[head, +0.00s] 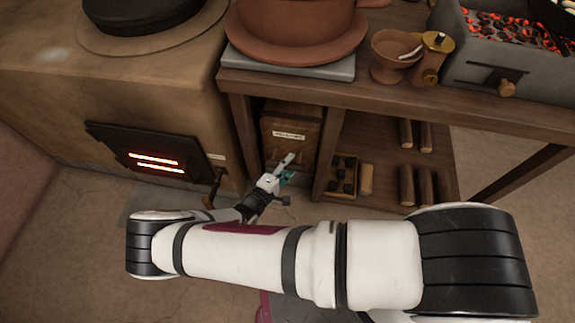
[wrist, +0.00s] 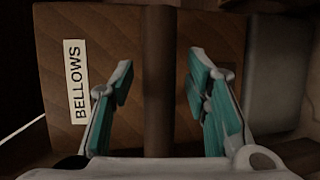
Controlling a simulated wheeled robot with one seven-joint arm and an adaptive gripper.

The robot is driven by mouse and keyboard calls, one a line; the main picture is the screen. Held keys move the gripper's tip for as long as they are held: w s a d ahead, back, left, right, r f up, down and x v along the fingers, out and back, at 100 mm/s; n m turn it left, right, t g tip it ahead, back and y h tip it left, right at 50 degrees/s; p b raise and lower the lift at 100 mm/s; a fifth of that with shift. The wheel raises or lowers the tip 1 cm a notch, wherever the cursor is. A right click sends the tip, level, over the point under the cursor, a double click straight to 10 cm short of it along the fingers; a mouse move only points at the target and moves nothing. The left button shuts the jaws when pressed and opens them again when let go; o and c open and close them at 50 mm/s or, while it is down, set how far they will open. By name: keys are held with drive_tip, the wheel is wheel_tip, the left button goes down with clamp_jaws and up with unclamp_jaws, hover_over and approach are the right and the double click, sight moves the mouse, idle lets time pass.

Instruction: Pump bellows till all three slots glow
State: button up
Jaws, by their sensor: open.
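The bellows (head: 290,146) is a wooden box under the bench in the head view. Its "BELLOWS" label (wrist: 76,80) reads clearly in the wrist view. A dark upright bar (wrist: 160,110) runs down the middle of its wooden face. My gripper (head: 286,170) is open in front of the bellows, with one teal-padded finger on each side of the bar and gaps between. The stove's dark slotted plate (head: 110,140) is at left in the head view. Two slots (head: 155,162) glow orange-red; I cannot make out a third.
A wooden bench (head: 400,100) stands above the bellows, its leg (head: 240,135) close to my gripper. A small box of dark lumps (head: 343,178) and several logs (head: 407,185) are at right on the lower shelf. A grey coal brazier (head: 450,50) stands on the bench. A small handle (head: 213,188) projects by the stove.

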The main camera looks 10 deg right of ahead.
drive_tip(key=v, duration=1.2)
drive_tip(key=shift+r, duration=0.1)
idle(0.6)
